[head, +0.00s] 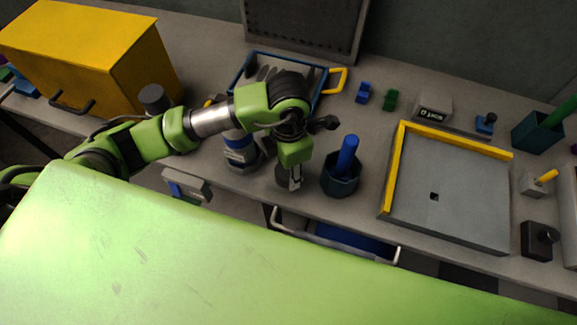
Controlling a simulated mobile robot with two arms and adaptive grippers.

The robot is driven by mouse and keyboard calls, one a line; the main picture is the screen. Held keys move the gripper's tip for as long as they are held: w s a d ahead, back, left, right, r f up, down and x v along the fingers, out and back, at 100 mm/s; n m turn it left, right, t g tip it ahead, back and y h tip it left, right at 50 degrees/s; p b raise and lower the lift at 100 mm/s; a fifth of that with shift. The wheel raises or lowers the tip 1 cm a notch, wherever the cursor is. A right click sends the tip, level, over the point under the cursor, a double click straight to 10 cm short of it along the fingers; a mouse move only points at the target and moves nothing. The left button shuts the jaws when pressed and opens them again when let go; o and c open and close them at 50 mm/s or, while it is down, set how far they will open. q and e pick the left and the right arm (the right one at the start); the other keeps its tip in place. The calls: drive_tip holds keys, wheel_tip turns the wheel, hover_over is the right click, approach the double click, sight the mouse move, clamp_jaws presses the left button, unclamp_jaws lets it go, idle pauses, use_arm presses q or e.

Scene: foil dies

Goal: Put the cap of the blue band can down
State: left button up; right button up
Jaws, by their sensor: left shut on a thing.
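The blue band can (240,150) stands on the bench, white with a blue band, and its top is partly hidden by my left arm. My left gripper (294,181) points down just right of the can, near the bench's front edge. It is shut on a dark grey piece (282,178), which looks like the cap. The piece is low over the bench; I cannot tell whether it touches the top. My right gripper is not in view.
A teal cup (341,181) with a blue handle in it stands close right of my gripper. Further right is a grey tray (450,190) with yellow edges. A blue-rimmed tray (322,92) lies behind my arm. A yellow cabinet (85,50) stands at left. An open drawer (345,238) sticks out below.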

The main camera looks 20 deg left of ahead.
use_arm(q)
drive_tip(key=shift+f, duration=0.1)
drive_tip(key=shift+f, duration=0.15)
drive_tip(key=o, duration=0.7)
drive_tip(key=shift+o, duration=0.2)
drive_tip(key=shift+r, duration=0.3)
drive_tip(key=shift+w+r, duration=0.1)
drive_tip(key=shift+r, duration=0.2)
wheel_tip(320, 180, up, 10)
drive_tip(key=shift+f+b, duration=0.15)
drive_tip(key=shift+b, duration=0.7)
drive_tip(key=shift+r, duration=0.8)
